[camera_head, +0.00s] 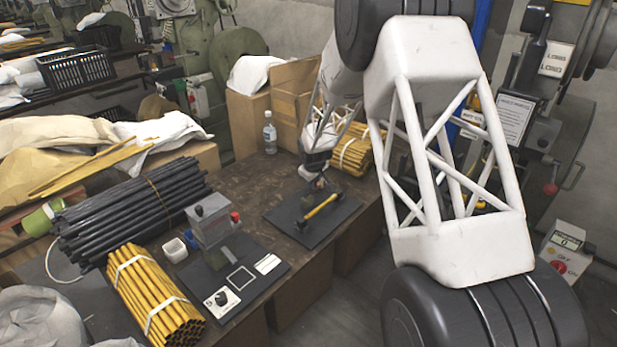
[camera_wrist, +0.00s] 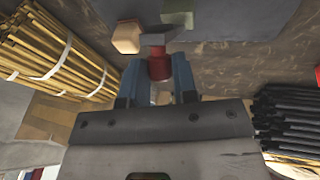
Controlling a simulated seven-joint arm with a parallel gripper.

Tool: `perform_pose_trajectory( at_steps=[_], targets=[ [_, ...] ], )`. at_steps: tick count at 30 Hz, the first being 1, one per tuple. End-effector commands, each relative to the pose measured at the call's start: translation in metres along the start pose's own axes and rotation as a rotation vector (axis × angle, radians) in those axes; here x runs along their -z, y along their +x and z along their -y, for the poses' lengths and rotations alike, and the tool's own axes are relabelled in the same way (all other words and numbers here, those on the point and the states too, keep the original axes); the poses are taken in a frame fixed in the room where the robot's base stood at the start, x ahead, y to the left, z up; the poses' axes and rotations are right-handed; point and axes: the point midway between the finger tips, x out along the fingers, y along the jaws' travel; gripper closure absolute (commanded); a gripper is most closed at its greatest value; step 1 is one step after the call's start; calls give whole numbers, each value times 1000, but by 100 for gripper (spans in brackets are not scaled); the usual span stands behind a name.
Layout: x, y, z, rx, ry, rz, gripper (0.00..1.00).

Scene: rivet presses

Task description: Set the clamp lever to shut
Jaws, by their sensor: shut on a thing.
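The clamp stands on a dark base plate (camera_head: 338,216) on the bench, with a yellow bar (camera_head: 321,206) lying across it. My gripper (camera_head: 318,181) reaches down over the far side of this plate and hides most of the clamp in the head view. In the wrist view my gripper (camera_wrist: 158,80) has its two fingers closed on the sides of the red grip of the clamp lever (camera_wrist: 158,67). A grey metal part joins the grip's far end. A tan faceted end piece (camera_wrist: 126,37) and a greenish block (camera_wrist: 177,8) are just beyond it. The lever's exact angle cannot be told.
A second dark plate (camera_head: 265,287) with a grey box-shaped device (camera_head: 209,218) stands nearer on the bench. Bundles of black rods (camera_head: 130,210) and yellow rods (camera_head: 155,298) lie at the left. Another yellow bundle (camera_head: 352,155) and a bottle (camera_head: 270,133) stand behind the clamp.

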Motion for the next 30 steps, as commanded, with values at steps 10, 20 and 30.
perform_pose_trajectory(
  at_steps=[10, 20, 30],
  targets=[
    [-35, 9, 1, 2, 0, 5, 100],
    [-60, 25, 4, 2, 0, 6, 100],
    [-73, 38, 8, 2, 0, 6, 100]
  ],
)
